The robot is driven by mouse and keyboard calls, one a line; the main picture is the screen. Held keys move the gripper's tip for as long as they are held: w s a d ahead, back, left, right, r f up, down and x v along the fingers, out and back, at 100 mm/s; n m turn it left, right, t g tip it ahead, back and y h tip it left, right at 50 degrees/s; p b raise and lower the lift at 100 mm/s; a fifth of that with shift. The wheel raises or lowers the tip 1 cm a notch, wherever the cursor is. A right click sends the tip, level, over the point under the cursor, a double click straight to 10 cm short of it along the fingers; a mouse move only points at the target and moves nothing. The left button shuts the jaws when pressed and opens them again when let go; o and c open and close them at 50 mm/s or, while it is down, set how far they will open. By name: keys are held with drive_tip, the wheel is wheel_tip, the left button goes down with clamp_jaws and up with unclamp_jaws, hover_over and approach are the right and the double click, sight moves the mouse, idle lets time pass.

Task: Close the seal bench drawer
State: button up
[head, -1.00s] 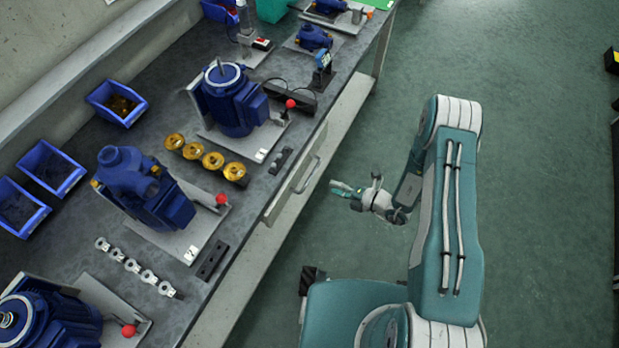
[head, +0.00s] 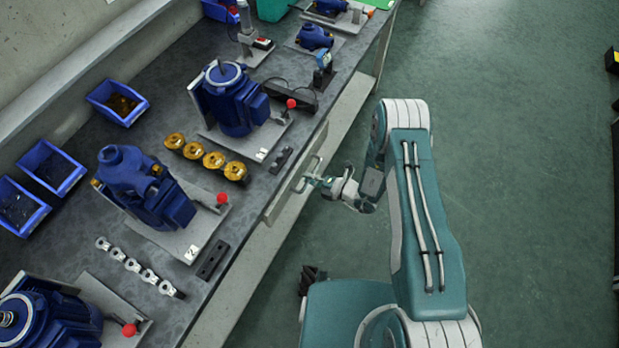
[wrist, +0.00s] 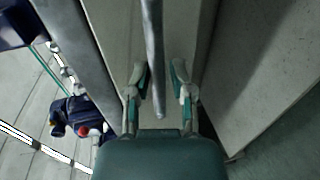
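The seal bench drawer (head: 283,203) shows a pale front under the near edge of the workbench. Its bar handle (head: 307,174) also shows in the wrist view (wrist: 153,50), running down between my fingers. My gripper (head: 313,181) is at the handle. In the wrist view my gripper (wrist: 159,78) is open, with one finger on each side of the bar and a gap visible on both sides. I cannot tell how far the drawer stands out from the bench; its inside is not visible.
The workbench (head: 75,225) carries blue pumps (head: 235,98), brass rings (head: 213,160), metal fittings (head: 133,265) and blue bins (head: 117,102). Red-knobbed levers (head: 291,103) stand near its front edge.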

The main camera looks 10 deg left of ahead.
sight(300, 174)
clamp_jaws()
drive_tip(key=x, duration=0.2)
drive_tip(key=r+x, duration=0.1)
drive_tip(key=x, duration=0.1)
drive_tip(key=shift+a+f, duration=0.15)
drive_tip(key=shift+a, duration=0.05)
drive_tip(key=o, duration=0.7)
unclamp_jaws()
drive_tip(key=shift+a, duration=0.1)
drive_tip(key=v, duration=1.2)
drive_tip(key=shift+w, duration=0.1)
